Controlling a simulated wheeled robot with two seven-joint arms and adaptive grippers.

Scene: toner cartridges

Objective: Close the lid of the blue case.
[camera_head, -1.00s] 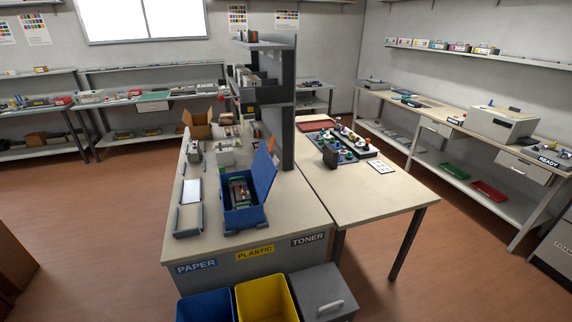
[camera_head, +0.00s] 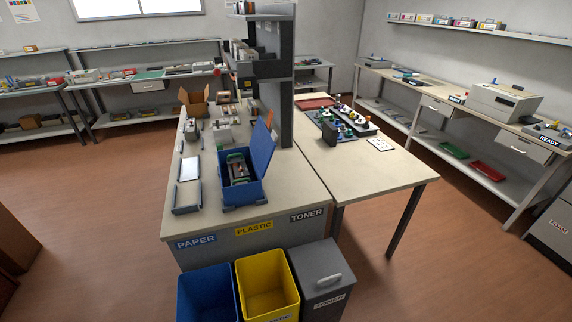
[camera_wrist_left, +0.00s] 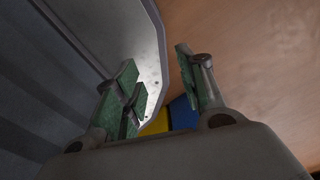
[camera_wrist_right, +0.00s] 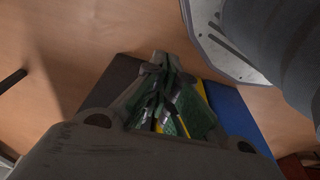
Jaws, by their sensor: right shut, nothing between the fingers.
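The blue case (camera_head: 243,194) stands on the near part of the left table in the head view. Its lid (camera_head: 263,147) is up, hinged along the right side and leaning slightly outward. A dark cartridge-like item with green and red parts (camera_head: 238,172) lies inside. Neither gripper shows in the head view, and neither wrist view shows the case. My left gripper (camera_wrist_left: 155,60) is open and empty, its green-padded fingers apart. My right gripper (camera_wrist_right: 162,72) is shut with its fingers together and empty.
A grey shelf tower (camera_head: 285,95) rises behind the lid. A white pad (camera_head: 190,168) lies left of the case, and an open cardboard box (camera_head: 194,101) stands farther back. Blue (camera_head: 206,290), yellow (camera_head: 266,288) and grey (camera_head: 320,280) bins stand before the table. The right table's near part is clear.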

